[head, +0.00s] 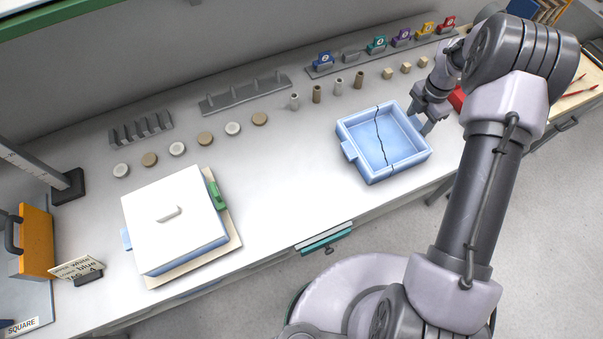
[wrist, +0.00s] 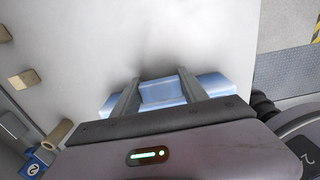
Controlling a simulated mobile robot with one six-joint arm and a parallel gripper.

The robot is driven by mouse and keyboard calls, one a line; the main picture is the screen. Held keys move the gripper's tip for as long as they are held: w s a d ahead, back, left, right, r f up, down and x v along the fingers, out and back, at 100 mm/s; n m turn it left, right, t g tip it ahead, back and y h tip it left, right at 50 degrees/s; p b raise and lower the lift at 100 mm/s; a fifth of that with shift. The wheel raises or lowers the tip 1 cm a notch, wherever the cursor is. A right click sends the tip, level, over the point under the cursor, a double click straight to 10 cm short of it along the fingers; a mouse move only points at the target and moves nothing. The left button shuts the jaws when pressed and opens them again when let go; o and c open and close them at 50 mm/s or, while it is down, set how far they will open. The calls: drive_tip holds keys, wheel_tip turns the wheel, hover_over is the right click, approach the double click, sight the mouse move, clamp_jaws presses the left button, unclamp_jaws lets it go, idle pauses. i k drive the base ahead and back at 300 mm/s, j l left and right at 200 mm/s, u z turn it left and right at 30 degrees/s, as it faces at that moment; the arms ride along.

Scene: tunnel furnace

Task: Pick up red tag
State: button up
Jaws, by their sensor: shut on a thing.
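The red tag (head: 448,23) stands at the right end of a grey rail at the back of the bench, at the top of the head view. It is far from my gripper. My gripper (head: 428,124) is at the right side of an open, empty light-blue tray (head: 402,167) with a dark crack line across it. In the wrist view my gripper (wrist: 160,92) is shut on the tray's right handle, with blue (wrist: 215,84) showing between and beside the fingers. The handle itself is mostly hidden in the head view.
Other tags, blue (head: 325,59), teal (head: 377,44), purple (head: 401,37) and orange (head: 425,29), share the rail. Small blocks and cylinders stand before it. A white-lidded box (head: 175,215) sits at left. A red object (head: 457,98) is partly behind my arm. Mid-bench is clear.

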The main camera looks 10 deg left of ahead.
sight(448, 21)
drive_tip(key=i+l, duration=0.1)
drive_tip(key=l, duration=0.3)
drive_tip(key=l+u, duration=0.1)
drive_tip(key=l, duration=0.3)
drive_tip(key=i+l, duration=0.15)
drive_tip(key=l, duration=0.25)
